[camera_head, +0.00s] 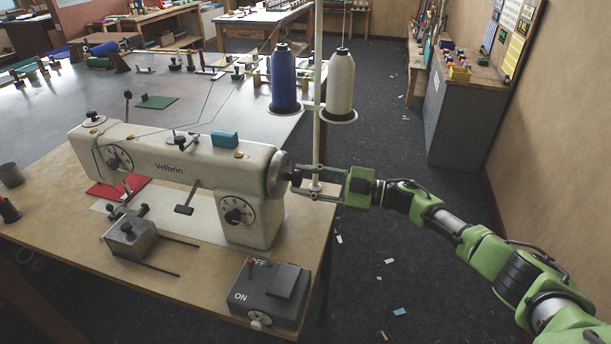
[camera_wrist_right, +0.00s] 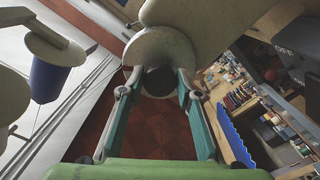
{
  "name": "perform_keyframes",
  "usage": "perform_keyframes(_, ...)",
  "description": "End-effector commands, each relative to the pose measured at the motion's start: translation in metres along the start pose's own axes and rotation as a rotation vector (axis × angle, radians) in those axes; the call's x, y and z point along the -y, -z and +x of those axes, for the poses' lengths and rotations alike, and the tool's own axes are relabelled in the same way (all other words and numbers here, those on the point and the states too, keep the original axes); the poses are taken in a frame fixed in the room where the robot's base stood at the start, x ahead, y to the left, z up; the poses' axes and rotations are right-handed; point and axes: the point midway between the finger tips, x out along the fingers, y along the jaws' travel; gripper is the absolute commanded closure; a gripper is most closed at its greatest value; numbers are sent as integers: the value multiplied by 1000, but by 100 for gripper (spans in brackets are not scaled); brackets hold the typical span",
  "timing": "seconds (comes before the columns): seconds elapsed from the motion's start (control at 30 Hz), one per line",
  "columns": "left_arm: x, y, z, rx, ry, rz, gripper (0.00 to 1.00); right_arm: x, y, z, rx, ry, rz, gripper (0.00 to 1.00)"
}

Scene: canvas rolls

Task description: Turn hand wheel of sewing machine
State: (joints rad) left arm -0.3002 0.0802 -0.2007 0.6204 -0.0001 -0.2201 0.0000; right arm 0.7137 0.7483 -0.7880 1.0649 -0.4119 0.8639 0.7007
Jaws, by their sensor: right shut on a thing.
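The cream sewing machine (camera_head: 170,165) marked "Velbrin" stands on a wooden table. Its round hand wheel (camera_head: 278,178) is at the right end, with a dark hub (camera_head: 294,178) facing my right arm. My right gripper (camera_head: 303,180) reaches in from the right and is shut on this hub. In the right wrist view, the two fingers of my gripper (camera_wrist_right: 159,84) flank the dark hub (camera_wrist_right: 159,81), and the pale wheel (camera_wrist_right: 157,45) lies just beyond. The fingers partly cover the hub's sides. My left gripper is not in view.
A thread stand holds a blue spool (camera_head: 284,80) and a cream spool (camera_head: 340,85) just behind the wheel. A grey ON/OFF switch box (camera_head: 270,292) sits at the table's front right. Dark floor (camera_head: 400,200) lies open right of the table.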

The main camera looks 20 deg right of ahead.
Motion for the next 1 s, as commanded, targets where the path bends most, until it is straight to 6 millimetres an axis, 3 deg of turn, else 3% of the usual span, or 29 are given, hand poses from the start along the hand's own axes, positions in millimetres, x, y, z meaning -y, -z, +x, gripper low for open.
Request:
perform_keyframes(0.77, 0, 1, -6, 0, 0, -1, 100, 0, 2, 2, -4, -2, 101, 90)
perform_keyframes(0.8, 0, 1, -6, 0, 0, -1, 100, 0, 2, 2, -4, -2, 101, 61)
perform_keyframes(0.83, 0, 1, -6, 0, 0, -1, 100, 0, 2, 2, -4, -2, 101, 53)
perform_keyframes(1.0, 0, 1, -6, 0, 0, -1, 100, 0, 1, 1, -3, -1, 101, 53)
